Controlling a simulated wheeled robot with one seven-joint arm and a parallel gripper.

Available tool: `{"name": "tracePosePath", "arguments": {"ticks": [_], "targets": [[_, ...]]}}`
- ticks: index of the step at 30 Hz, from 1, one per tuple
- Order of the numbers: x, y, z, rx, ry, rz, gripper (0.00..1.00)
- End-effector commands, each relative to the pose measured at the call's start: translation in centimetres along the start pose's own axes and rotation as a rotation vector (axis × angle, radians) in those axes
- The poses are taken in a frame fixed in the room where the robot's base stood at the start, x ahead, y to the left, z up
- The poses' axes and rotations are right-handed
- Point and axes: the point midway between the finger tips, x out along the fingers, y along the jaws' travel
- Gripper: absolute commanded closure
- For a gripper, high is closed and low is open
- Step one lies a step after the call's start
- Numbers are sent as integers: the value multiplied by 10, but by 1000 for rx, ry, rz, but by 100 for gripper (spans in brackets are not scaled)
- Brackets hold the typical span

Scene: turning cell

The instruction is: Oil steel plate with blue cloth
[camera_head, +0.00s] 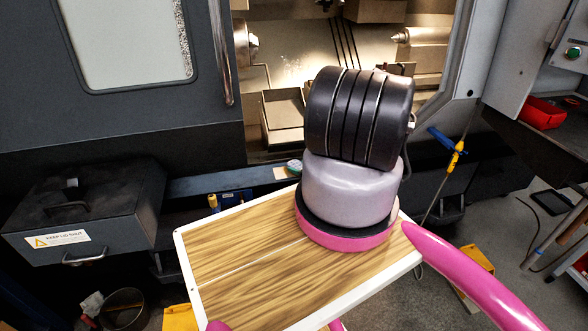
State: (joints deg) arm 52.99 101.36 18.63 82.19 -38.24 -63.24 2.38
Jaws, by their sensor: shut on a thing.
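I see no steel plate and no blue cloth that I can make out in the head view. My gripper is not in view either, so what it holds is hidden. Large black, grey and pink rounded parts, which look like my own arm, fill the middle of the view and cover part of the scene behind them.
A wood-grain board (235,250) with a white rim lies in front. Behind it is an open lathe with a chuck (251,41) and a tailstock (415,37). A grey lidded box (85,215) stands left, a red bin (541,113) right. Grey floor (475,235) shows at the right.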

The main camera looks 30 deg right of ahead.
Motion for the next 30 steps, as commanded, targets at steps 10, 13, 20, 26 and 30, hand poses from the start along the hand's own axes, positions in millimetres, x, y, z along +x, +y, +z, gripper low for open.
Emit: {"name": "tracePosePath", "arguments": {"ticks": [10, 13, 20, 26, 30], "targets": [[-5, 9, 2, 2, -4, 1, 82], [-3, 4, 0, 2, -4, 0, 82], [4, -14, -4, 2, -2, 0, 82], [8, -26, -6, 1, -3, 1, 82], [10, -29, -7, 1, -2, 0, 82]]}}
